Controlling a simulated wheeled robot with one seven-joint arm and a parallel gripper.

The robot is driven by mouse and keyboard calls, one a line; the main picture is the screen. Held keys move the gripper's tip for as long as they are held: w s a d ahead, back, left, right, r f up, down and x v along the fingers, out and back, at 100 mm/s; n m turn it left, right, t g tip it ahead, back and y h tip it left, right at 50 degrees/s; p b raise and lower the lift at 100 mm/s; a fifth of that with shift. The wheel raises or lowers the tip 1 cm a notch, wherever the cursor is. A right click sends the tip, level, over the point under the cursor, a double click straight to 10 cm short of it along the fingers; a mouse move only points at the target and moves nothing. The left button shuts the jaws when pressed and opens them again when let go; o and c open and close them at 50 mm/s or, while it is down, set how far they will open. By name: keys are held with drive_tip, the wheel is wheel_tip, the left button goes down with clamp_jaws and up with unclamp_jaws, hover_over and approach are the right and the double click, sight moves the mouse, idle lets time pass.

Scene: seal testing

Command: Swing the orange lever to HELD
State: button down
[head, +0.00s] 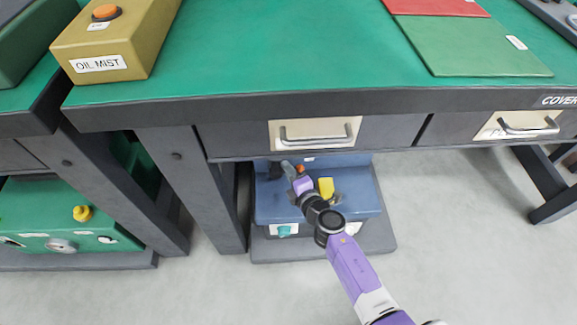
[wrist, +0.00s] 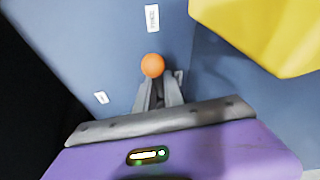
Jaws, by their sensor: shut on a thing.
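The orange lever shows as a round orange knob (wrist: 152,65) in the wrist view, against a blue housing (wrist: 110,45). My gripper (wrist: 158,84) is shut on the lever just below the knob. In the head view the orange lever (head: 300,168) is a small spot on the blue machine (head: 365,202) under the table, with my gripper (head: 301,177) at it. The lever's shaft is mostly hidden by my fingers. Two small white labels, one above the knob (wrist: 152,18) and one at the lower left (wrist: 101,97), are too blurred to read.
A yellow part (head: 326,187) stands right of my gripper and fills the wrist view's upper right (wrist: 270,35). The green table (head: 290,60) with its drawers (head: 314,132) overhangs the machine. A table leg (head: 195,190) stands at the left. Floor in front is clear.

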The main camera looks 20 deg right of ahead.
sight(275, 169)
drive_tip(key=shift+r+n+h+p, duration=0.3)
drive_tip(key=shift+n+p, duration=0.1)
drive_tip(key=shift+p, duration=0.4)
drive_tip(key=shift+g+p, duration=0.3)
drive_tip(key=shift+p, duration=0.1)
drive_tip(key=shift+a+r+n+p, duration=0.1)
drive_tip(key=shift+n+p, duration=0.3)
drive_tip(key=n+p, duration=0.1)
drive_tip(key=p, duration=0.1)
drive_tip(key=r+n+g+h+p, duration=0.1)
drive_tip(key=p, duration=0.1)
drive_tip(key=shift+w+a+r+h, duration=0.1)
drive_tip(key=shift+a+r+h, duration=0.1)
drive_tip(key=shift+a+h, duration=0.1)
drive_tip(key=shift+a+r+n+g+h+p, duration=0.15)
drive_tip(key=shift+n+g+h+p, duration=0.2)
drive_tip(key=shift+n+p, duration=0.45)
drive_tip(key=shift+w+a+r+n+g+h+p, duration=0.15)
drive_tip(key=shift+a+n+h+p, duration=0.1)
drive_tip(key=shift+n+h+p, duration=0.25)
drive_tip(key=shift+w+a+r+n+g+h+p, duration=0.1)
drive_tip(key=shift+a+n+h+p, duration=0.1)
drive_tip(key=shift+n+h+p, duration=0.25)
drive_tip(key=shift+w+a+n+g+h+b, duration=0.2)
drive_tip(key=shift+a+n+h, duration=0.3)
drive_tip(key=shift+n, duration=0.4)
drive_tip(key=shift+w+a+n+g+h+b, duration=0.1)
drive_tip(key=shift+a+n+h+b, duration=0.15)
drive_tip(key=shift+n+h, duration=0.55)
drive_tip(key=shift+a, duration=0.1)
